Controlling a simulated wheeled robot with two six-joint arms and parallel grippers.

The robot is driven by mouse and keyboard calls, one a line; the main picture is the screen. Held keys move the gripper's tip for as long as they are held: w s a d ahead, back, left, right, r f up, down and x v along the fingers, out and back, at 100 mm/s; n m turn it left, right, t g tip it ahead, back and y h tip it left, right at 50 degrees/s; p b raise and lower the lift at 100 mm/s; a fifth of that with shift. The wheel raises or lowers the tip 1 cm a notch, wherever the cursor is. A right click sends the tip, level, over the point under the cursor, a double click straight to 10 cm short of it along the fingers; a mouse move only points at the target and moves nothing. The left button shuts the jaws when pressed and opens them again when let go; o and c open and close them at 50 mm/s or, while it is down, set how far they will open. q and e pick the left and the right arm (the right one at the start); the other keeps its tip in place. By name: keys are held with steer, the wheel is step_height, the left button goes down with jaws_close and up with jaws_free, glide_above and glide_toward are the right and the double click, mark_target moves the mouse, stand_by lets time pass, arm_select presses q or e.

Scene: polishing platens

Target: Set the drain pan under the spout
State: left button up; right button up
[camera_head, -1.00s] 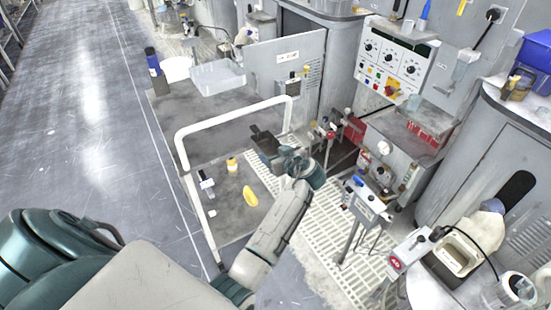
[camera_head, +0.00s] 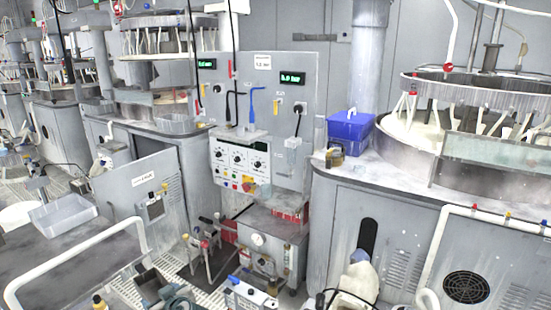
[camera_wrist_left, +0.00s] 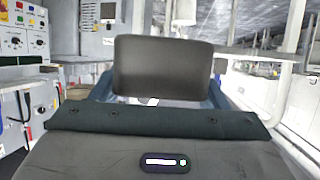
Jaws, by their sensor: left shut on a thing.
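A dark grey, tray-like thing that looks like the drain pan (camera_head: 154,285) shows at the lower left of the head view. My left gripper (camera_head: 168,293) is shut on it, with only part of its teal body in view at the bottom edge. In the left wrist view the dark pan (camera_wrist_left: 164,68) stands as a flat rounded panel between the blue fingers and hides what is behind it. I cannot make out which fitting is the spout. A grey unit (camera_head: 262,242) with a round white knob stands right of the gripper. My right gripper is not in view.
A white rail (camera_head: 85,244) stands left of the gripper, with a clear plastic bin (camera_head: 64,214) on the platform behind it. Red-handled valves (camera_head: 206,232) rise beyond the pan. A control panel (camera_head: 240,158) and a blue box (camera_head: 350,130) are farther back. A white rail also stands at right.

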arm_select(q)
steer(key=s+d+r+m+t+h, duration=0.2)
steer(key=s+d+r+m+h, duration=0.2)
steer(key=d, duration=0.3)
steer(key=s+d+r+m+t+h, duration=0.2)
steer(key=s+d+r+m+h, duration=0.3)
steer(key=d+r+h, duration=0.1)
steer(key=shift+d+r+m+t, duration=0.4)
steer(key=shift+r, duration=0.2)
